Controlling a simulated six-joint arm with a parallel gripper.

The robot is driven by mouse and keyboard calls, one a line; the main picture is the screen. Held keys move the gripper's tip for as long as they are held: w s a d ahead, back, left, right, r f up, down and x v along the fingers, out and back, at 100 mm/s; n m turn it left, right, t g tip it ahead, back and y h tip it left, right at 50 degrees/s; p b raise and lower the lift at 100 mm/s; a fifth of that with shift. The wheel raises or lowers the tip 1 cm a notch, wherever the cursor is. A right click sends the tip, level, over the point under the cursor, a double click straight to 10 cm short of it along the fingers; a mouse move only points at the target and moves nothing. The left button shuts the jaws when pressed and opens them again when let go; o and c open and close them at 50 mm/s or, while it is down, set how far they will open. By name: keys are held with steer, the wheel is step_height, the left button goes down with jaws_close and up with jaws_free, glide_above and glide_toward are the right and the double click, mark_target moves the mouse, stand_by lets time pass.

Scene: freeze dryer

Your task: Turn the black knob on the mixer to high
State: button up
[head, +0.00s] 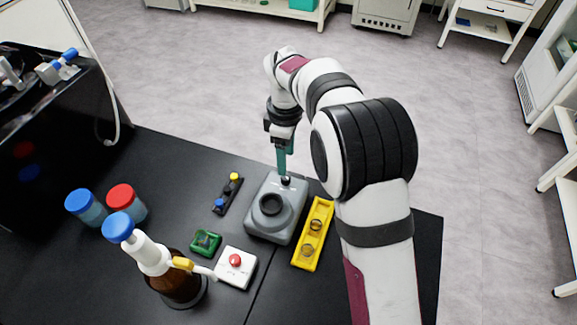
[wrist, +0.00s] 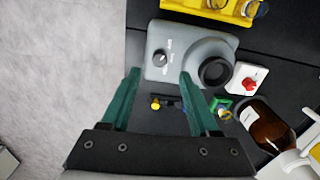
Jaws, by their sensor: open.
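The grey mixer (head: 262,222) stands on the black bench in the head view, with a dark round cup on top. Its black knob (head: 286,181) sits at the far end of the body, just below my gripper (head: 283,160). In the wrist view the mixer (wrist: 178,73) is ahead of the fingers, and the knob (wrist: 160,57) has a light pointer mark and small printing around it. My gripper (wrist: 160,73) is open, with its two green fingers on either side of the knob's line in the picture. Whether the fingertips reach down beside the knob cannot be told.
A yellow rack (head: 313,234) stands close right of the mixer. A small black holder (head: 228,194) is to its left. A white box with a red button (head: 237,266), a green block (head: 205,242) and a brown pump bottle (head: 176,285) stand nearer. The bench's far edge is close behind the mixer.

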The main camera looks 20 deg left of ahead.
mark_target(286, 176)
step_height(286, 176, down, 7)
stand_by(0.3)
jaws_close()
